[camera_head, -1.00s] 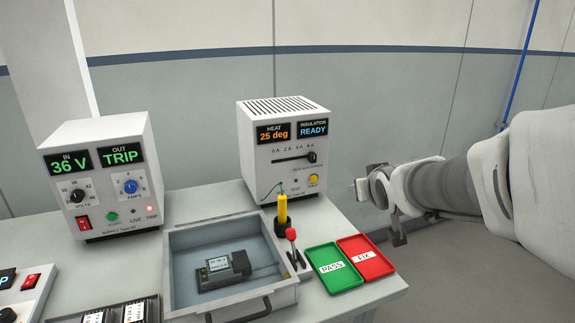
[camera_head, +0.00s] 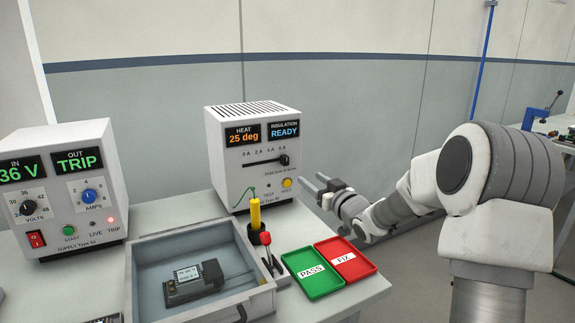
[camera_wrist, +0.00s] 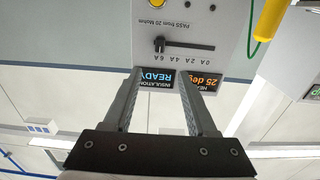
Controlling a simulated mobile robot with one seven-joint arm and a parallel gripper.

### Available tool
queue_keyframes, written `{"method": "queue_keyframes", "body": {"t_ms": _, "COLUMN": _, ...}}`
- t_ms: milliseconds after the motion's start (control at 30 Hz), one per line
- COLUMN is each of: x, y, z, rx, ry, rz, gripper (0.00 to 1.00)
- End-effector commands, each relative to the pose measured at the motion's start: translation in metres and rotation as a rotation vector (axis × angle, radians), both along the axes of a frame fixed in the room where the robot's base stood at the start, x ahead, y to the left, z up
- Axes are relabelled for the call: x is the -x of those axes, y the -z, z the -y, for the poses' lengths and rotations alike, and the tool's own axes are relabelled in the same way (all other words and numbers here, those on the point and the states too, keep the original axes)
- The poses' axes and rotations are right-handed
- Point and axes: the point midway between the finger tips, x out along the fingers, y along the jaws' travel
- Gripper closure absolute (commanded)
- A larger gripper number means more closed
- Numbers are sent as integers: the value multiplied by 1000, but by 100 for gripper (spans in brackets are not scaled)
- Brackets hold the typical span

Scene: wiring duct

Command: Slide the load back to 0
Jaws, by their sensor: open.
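The load slider sits on the white tester box (camera_head: 222,150), in a horizontal slot marked 0 A to 6 A. Its black knob (camera_head: 284,160) is at the right end, by the 6 A mark. In the wrist view the box face is upside down, and the knob (camera_wrist: 159,45) shows ahead of the fingertips, at the 6 A end. My gripper (camera_head: 312,183) is open and empty, to the right of the box and apart from it. Its two fingers also show in the wrist view (camera_wrist: 158,76), with the INSULATION READY display between and beyond them.
A yellow probe (camera_head: 255,215) with a green lead and a red-topped lever (camera_head: 266,240) stand before the box. A grey open drawer (camera_head: 150,247) holds a black module. The green PASS tray (camera_head: 322,291) and red FIX tray (camera_head: 364,271) lie at right. A supply (camera_head: 95,215) reads TRIP.

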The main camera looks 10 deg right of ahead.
Motion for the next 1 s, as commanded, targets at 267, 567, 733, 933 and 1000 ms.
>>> {"method": "queue_keyframes", "body": {"t_ms": 267, "x": -50, "y": 1, "z": -18, "rx": -1, "ry": -1, "rz": 1, "gripper": 43}}
{"method": "queue_keyframes", "body": {"t_ms": 567, "x": -98, "y": 1, "z": -33, "rx": -1, "ry": 0, "rz": 0, "gripper": 43}}
{"method": "queue_keyframes", "body": {"t_ms": 733, "x": -120, "y": 1, "z": -40, "rx": 0, "ry": 0, "rz": -1, "gripper": 43}}
{"method": "queue_keyframes", "body": {"t_ms": 933, "x": -136, "y": 0, "z": -45, "rx": -1, "ry": 1, "rz": -1, "gripper": 43}}
{"method": "queue_keyframes", "body": {"t_ms": 1000, "x": -139, "y": 1, "z": -46, "rx": 0, "ry": 1, "rz": -2, "gripper": 43}}
